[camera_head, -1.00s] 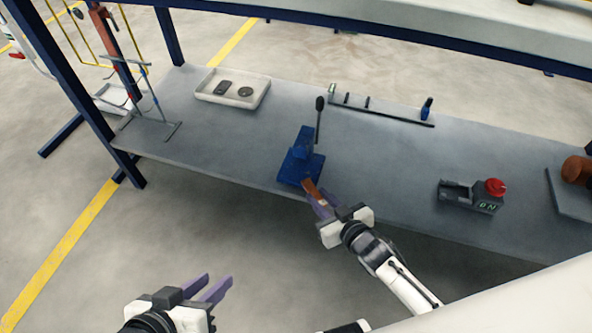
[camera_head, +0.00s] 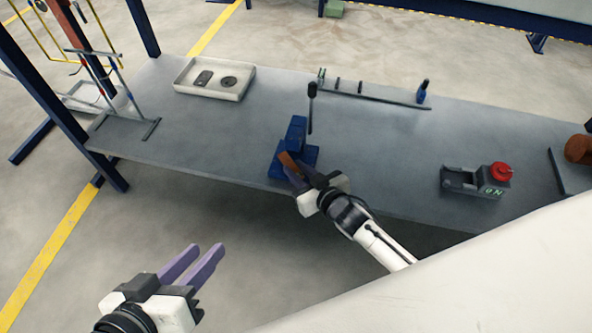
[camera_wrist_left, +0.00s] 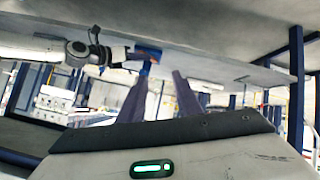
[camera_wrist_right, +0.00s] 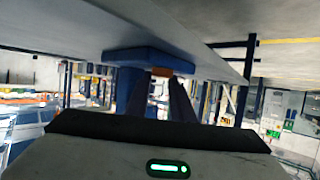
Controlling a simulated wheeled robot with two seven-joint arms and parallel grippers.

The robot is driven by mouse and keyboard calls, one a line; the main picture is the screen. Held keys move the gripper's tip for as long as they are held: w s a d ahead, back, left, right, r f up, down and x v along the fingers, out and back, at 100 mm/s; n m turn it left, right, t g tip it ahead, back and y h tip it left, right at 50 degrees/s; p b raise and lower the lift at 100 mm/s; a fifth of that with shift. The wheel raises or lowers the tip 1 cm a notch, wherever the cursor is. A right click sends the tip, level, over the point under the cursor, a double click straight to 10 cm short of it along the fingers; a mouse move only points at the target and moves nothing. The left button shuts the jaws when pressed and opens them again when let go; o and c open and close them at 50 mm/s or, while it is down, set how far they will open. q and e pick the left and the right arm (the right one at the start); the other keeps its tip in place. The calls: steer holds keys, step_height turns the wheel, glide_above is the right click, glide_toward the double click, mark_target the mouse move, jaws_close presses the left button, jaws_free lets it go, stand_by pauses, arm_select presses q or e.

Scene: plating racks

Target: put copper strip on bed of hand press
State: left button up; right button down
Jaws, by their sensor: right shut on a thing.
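The blue hand press (camera_head: 297,136) stands near the front edge of the grey bench, with a black-knobbed lever (camera_head: 311,105) upright beside it. My right gripper (camera_head: 297,178) is shut on the copper strip (camera_head: 288,162), whose free end is over the press base; I cannot tell whether it touches the bed. The strip (camera_wrist_right: 161,71) also shows between the fingers in the right wrist view, beside the blue press base (camera_wrist_right: 150,57). My left gripper (camera_head: 196,262) is open and empty, in front of the bench and away from the press.
A white tray (camera_head: 182,92) with two dark parts is at the back left. A metal stand (camera_head: 125,127) is at the left end. A thin rack (camera_head: 385,98) lies behind the press. A grey device with a red button (camera_head: 501,171) is at the right. The bench (camera_head: 390,145) between is clear.

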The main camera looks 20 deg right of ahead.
steer(key=shift+r, duration=0.1)
steer(key=c, duration=1.5)
jaws_free()
steer(key=shift+f, duration=0.2)
steer(key=shift+c, duration=0.2)
steer(key=shift+r, duration=0.2)
steer(key=p+v, duration=0.1)
steer(key=v, duration=0.1)
steer(key=shift+s+r+p, duration=0.25)
steer(key=shift+s+p, duration=0.1)
arm_select(q)
steer(key=shift+s+a+f+g+y+p, duration=0.2)
steer(key=shift+a+f+g+y+p, duration=0.15)
steer(key=shift+a+f+p, duration=0.25)
steer(key=shift+s+a+f+g+y+p, duration=0.25)
steer(key=shift+a+f+y+p, duration=0.15)
steer(key=shift+f+p, duration=0.25)
steer(key=shift+s+a+f+g+y+p, duration=0.15)
steer(key=shift+a+f+g+y+p, duration=0.3)
steer(key=shift+f, duration=0.3)
arm_select(e)
steer(key=v, duration=0.9)
steer(key=shift+d+f, duration=0.1)
